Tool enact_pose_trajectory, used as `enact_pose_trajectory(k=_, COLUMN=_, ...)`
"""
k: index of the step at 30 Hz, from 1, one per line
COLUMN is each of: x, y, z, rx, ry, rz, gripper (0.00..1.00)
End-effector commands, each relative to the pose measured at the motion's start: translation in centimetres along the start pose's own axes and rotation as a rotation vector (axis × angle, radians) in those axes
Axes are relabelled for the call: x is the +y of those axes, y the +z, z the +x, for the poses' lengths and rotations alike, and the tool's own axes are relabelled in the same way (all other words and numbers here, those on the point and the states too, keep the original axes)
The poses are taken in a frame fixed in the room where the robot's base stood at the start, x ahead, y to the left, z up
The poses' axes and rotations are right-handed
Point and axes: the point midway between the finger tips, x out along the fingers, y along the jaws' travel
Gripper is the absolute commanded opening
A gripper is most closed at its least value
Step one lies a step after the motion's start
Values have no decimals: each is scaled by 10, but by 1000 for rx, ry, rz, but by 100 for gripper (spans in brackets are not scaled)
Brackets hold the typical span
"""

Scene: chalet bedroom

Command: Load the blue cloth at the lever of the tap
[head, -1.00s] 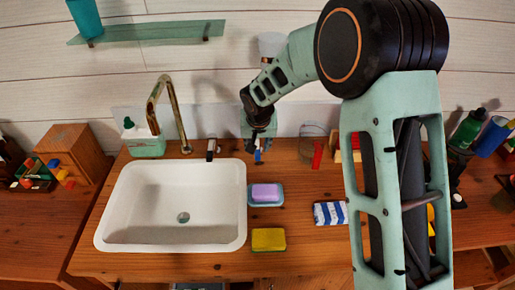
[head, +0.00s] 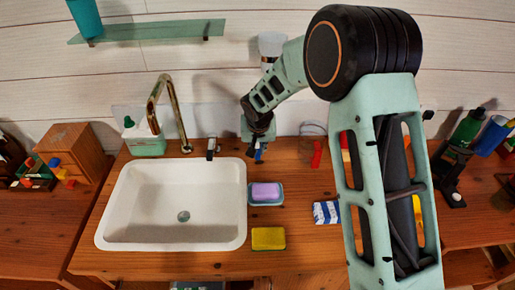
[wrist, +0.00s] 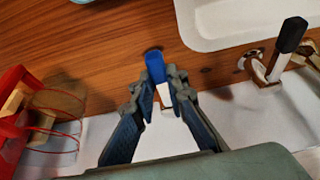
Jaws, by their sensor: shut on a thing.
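My gripper (head: 259,150) is low over the back of the wooden counter, right of the sink. It is shut on a small blue and white thing, seen between the fingertips in the wrist view (wrist: 155,68); I cannot tell whether this is a cloth. A blue-and-white striped folded cloth (head: 325,212) lies on the counter, partly covered by my arm. The tap's brass spout (head: 165,105) rises behind the sink. Its dark lever (head: 211,146) stands right of the spout, apart from my gripper to its left; it also shows in the wrist view (wrist: 287,42).
The white sink (head: 125,200) fills the counter's left. A purple soap (head: 265,191) sits in a blue dish, with a yellow sponge (head: 268,239) in front. A green soap bottle (head: 145,141) stands behind the sink. A red object (wrist: 20,110) is left in the wrist view.

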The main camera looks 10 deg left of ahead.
Motion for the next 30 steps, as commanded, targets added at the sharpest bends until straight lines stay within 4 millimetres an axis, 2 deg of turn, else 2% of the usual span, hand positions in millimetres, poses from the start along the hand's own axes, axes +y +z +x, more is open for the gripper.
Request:
enact_pose_trajectory(k=9, x=1, y=0, z=0, rx=-1, ry=-3, rz=-7, gripper=0)
enact_pose_trajectory(k=21, x=14, y=-1, z=0, rx=-1, ry=-60, rz=-142, gripper=0)
enact_pose_trajectory(k=30, x=15, y=-1, z=0, rx=0, ry=-64, rz=-154, gripper=0)
